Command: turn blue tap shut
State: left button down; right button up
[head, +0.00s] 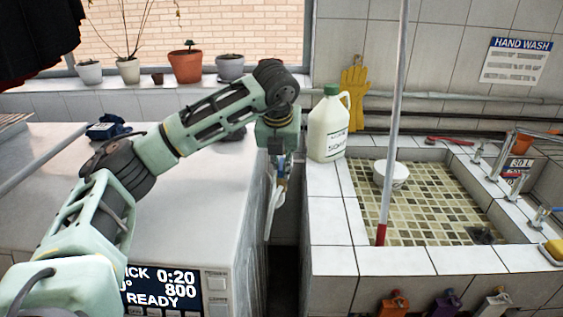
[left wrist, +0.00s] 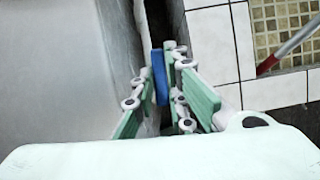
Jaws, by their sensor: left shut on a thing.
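In the left wrist view the blue tap's handle (left wrist: 160,76) is a flat blue bar between the green and white fingers of my left gripper (left wrist: 170,92). The gripper is shut on it. In the head view my left gripper (head: 281,178) points down in the narrow gap between the white machine and the tiled sink. Only a little blue shows among its fingers there. The tap's body and pipe are mostly hidden by the gripper and the gap. My right gripper is in neither view.
The white machine (head: 190,200) stands left of the gap, the tiled sink (head: 330,225) right of it. A white jug (head: 327,130) stands on the sink's rim near the gripper. A red-ended pole (head: 388,170) rises from the sink. Orange (head: 393,303) and purple (head: 445,302) handles are in front.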

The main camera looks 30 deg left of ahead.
pick_arm(q)
jog(key=shift+a+m+h, duration=0.1)
jog(key=shift+m+h, duration=0.3)
jog(key=shift+m, duration=0.7)
jog(key=shift+m+t+h, duration=0.3)
jog(key=shift+m, duration=0.6)
jog(key=m, duration=0.1)
jog(key=m+h, duration=0.1)
jog(key=m, duration=0.1)
jog(key=shift+a+r+m+h+p, duration=0.1)
jog(key=shift+r+m+h+p, duration=0.1)
jog(key=shift+m+h+p, duration=0.1)
jog(key=m+h+p, duration=0.1)
jog(key=m, duration=0.1)
jog(key=m+g+p, duration=0.1)
jog(key=m+p, duration=0.1)
jog(key=m, duration=0.1)
jog(key=shift+w+a+h, duration=0.1)
jog(key=shift+a+h, duration=0.05)
jog(key=shift+h, duration=0.25)
jog(key=shift+w+m+g+h+p, duration=0.1)
jog(key=shift+m+g+h+p, duration=0.4)
jog(key=shift+m+p, duration=1.15)
jog(key=shift+m+b, duration=0.4)
jog(key=shift+m, duration=0.25)
jog(key=c, duration=1.8)
grip_release()
jog(key=shift+f, duration=0.15)
jog(key=shift+o, duration=0.2)
jog(key=v, duration=1.2)
